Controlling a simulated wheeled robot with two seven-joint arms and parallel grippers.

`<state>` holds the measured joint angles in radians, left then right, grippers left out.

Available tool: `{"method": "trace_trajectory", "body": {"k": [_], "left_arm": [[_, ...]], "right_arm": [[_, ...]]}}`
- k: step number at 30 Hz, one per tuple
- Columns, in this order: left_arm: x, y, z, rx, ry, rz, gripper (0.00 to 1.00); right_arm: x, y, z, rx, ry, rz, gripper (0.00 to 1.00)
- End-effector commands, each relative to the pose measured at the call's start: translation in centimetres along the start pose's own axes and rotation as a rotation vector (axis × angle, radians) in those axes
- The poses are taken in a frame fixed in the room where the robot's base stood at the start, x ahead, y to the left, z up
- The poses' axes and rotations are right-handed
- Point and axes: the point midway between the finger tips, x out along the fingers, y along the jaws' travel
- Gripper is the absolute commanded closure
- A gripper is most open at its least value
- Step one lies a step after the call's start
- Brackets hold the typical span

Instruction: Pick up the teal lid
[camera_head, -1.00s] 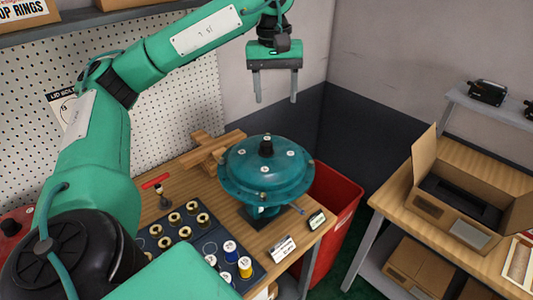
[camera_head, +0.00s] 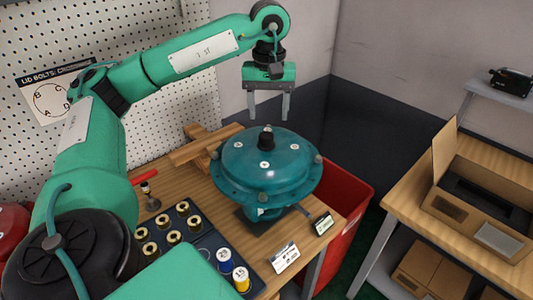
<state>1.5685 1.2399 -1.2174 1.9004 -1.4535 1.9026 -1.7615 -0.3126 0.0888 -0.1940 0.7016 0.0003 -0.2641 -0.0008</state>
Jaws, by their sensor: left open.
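The teal lid (camera_head: 247,158) is a round dome with a black knob (camera_head: 266,139) on top and pale bolt heads on it. It sits on a teal valve body (camera_head: 262,212) near the right end of the wooden bench. My left gripper (camera_head: 268,114) hangs above the lid, pointing down. Its two grey fingers are apart with nothing between them, and a gap shows between the fingertips and the knob. My right gripper is not in view.
A dark tray (camera_head: 176,229) with brass rings and small bottles lies at the front left. Wooden bars (camera_head: 207,148) lie behind the lid. A red bin (camera_head: 345,200) stands right of the bench. An open cardboard box (camera_head: 477,213) is on the right table.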

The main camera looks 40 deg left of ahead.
Motion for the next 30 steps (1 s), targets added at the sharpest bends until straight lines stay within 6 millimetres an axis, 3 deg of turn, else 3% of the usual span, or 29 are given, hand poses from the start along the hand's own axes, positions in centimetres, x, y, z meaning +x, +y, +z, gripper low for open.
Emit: {"method": "trace_trajectory", "body": {"k": [6, 11, 21, 29, 30], "left_arm": [[2.3, 0.0, 0.0, 0.000, 0.000, -0.001, 0.42], [3.3, -0.2, 0.1, 0.000, -0.001, -0.002, 0.42], [7.4, -0.6, 0.3, -0.001, -0.001, -0.001, 0.42], [7.7, -0.5, 0.3, -0.001, 0.000, 0.000, 0.42], [7.7, -0.5, 0.3, -0.001, 0.000, 0.000, 0.50]], "right_arm": [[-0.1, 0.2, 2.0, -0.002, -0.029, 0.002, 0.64], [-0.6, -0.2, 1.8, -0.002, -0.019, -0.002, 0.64], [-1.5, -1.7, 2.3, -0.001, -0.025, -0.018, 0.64], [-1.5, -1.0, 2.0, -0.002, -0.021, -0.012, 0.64], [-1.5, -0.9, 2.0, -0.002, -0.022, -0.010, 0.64]]}}
